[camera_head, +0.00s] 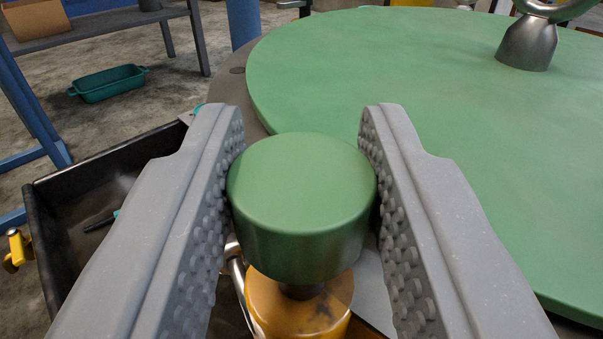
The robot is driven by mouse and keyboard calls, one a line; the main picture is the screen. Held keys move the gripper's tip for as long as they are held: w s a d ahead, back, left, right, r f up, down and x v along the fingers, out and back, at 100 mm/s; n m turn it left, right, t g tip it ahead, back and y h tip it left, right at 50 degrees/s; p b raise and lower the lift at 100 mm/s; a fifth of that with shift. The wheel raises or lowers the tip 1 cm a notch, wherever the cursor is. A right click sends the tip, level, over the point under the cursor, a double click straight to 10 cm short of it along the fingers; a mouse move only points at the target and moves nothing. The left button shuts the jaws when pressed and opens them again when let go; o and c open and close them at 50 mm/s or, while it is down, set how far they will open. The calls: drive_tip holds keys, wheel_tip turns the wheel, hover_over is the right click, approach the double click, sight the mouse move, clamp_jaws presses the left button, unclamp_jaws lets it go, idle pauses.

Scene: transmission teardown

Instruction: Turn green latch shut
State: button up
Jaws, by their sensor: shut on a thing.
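The green latch (301,205) is a short round knob with a flat top, in the middle of the view. It sits on a dark stem above a yellow cylinder (298,308). My gripper (302,180) has one grey studded finger on each side of the knob, and both fingers press against its sides. The latch's lower parts are partly hidden by the knob and the fingers.
A large green round plate (440,110) fills the right, with a metal ring fitting (527,45) on it. A black bin (85,200) is at the left. A green tray (108,84) lies on the floor near a workbench (100,25).

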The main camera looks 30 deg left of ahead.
drive_tip(key=o, duration=0.9)
drive_tip(key=shift+a+r, duration=0.1)
drive_tip(key=shift+a, duration=0.05)
drive_tip(key=shift+o, duration=0.2)
drive_tip(key=p+v, duration=0.3)
drive_tip(key=v, duration=1)
drive_tip(key=shift+s+d, duration=0.2)
drive_tip(key=shift+s, duration=0.15)
drive_tip(key=shift+w, duration=0.1)
